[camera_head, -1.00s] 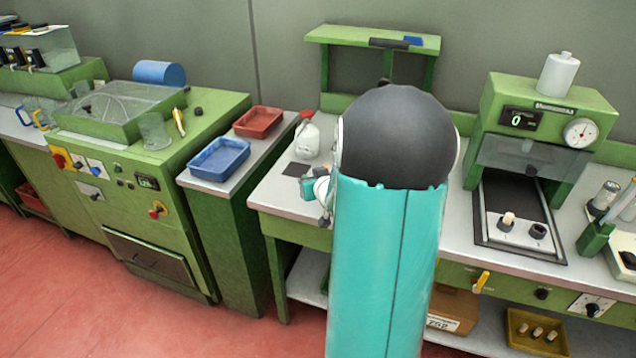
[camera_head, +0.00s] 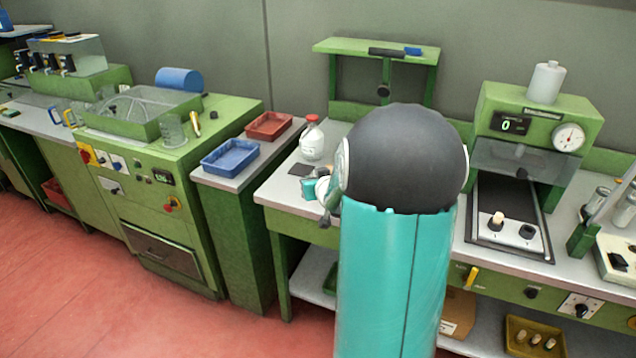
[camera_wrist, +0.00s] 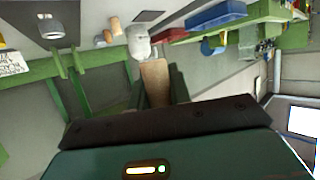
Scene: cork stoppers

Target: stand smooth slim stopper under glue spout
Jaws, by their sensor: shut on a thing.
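In the wrist view my gripper (camera_wrist: 158,92) is shut on a plain, light-brown slim stopper (camera_wrist: 155,78). The stopper sticks out beyond the green fingers towards a white bottle (camera_wrist: 138,42). A grey round fitting with a dark centre (camera_wrist: 50,26) is at the upper left; I cannot tell whether it is the glue spout. In the head view my arm hides the stopper and much of the middle bench (camera_head: 285,190). A white bottle with a red cap (camera_head: 312,142) stands there, beside a dark flat pad (camera_head: 300,169).
Two tan cork-like pieces show in the wrist view (camera_wrist: 113,26). A blue tray (camera_head: 230,158) and red tray (camera_head: 269,125) sit on the left stand. A green press (camera_head: 533,120) with a gauge is on the right. A yellow bin (camera_head: 516,348) holds several corks below. A green raised shelf (camera_head: 350,46) stands behind.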

